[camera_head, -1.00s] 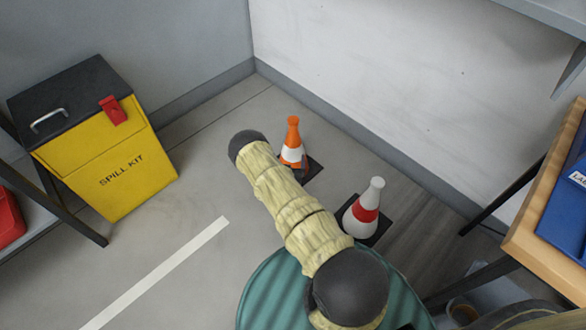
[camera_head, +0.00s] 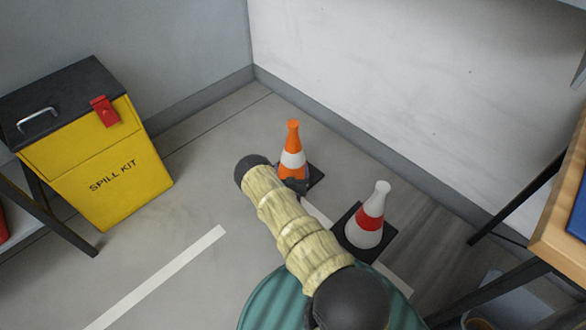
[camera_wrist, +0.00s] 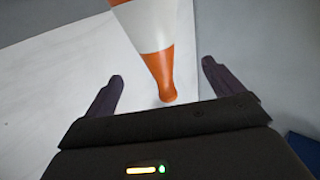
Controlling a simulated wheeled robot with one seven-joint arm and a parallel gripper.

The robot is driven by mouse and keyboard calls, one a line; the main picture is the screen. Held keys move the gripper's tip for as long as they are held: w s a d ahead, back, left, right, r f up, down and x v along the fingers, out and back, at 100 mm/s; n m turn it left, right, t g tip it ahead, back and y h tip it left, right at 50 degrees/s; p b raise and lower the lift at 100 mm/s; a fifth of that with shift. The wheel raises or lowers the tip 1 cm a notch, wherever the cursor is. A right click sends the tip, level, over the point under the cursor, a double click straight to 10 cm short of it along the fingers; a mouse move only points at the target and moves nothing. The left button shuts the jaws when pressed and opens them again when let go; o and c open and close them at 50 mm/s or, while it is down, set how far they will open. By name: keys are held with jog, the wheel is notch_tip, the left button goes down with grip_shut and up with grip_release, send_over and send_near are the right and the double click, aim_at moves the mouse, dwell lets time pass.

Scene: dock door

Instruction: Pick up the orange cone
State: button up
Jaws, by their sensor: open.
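The orange cone (camera_head: 293,140) has a white band and stands upright on a dark square base (camera_head: 316,175) on the floor near the wall corner. In the wrist view the cone (camera_wrist: 160,72) appears upside down, its narrow orange end showing between my two open fingers. My gripper (camera_wrist: 163,71) is open and holds nothing. In the head view my gripper (camera_head: 297,187) shows as a small dark shape close in front of the cone's lower part, partly hidden by my forearm. I cannot tell whether the fingers touch the cone.
A white cone (camera_head: 371,205) with a red band stands close by to the right on a dark base. A yellow spill kit bin (camera_head: 100,165) stands at left. A wooden-topped bench (camera_head: 560,235) is at right. The walls meet behind the orange cone.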

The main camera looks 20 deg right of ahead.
aim_at(293, 154)
jog(key=b+x, duration=0.3)
jog(key=x, duration=0.3)
jog(key=shift+f, duration=0.15)
jog(key=shift+w+d, duration=0.3)
jog(key=shift+w, duration=0.25)
jog(key=shift+w+d+b, duration=0.2)
jog(key=shift+w+b, duration=0.05)
jog(key=shift+b, duration=0.3)
jog(key=b+x, duration=0.3)
jog(key=shift+w+d+f, duration=0.15)
jog(key=shift+d+f, duration=0.1)
jog(key=shift+d, duration=0.15)
jog(key=shift+w+d+r+b, duration=0.2)
jog(key=shift+w+b, duration=0.1)
jog(key=shift+w, duration=0.1)
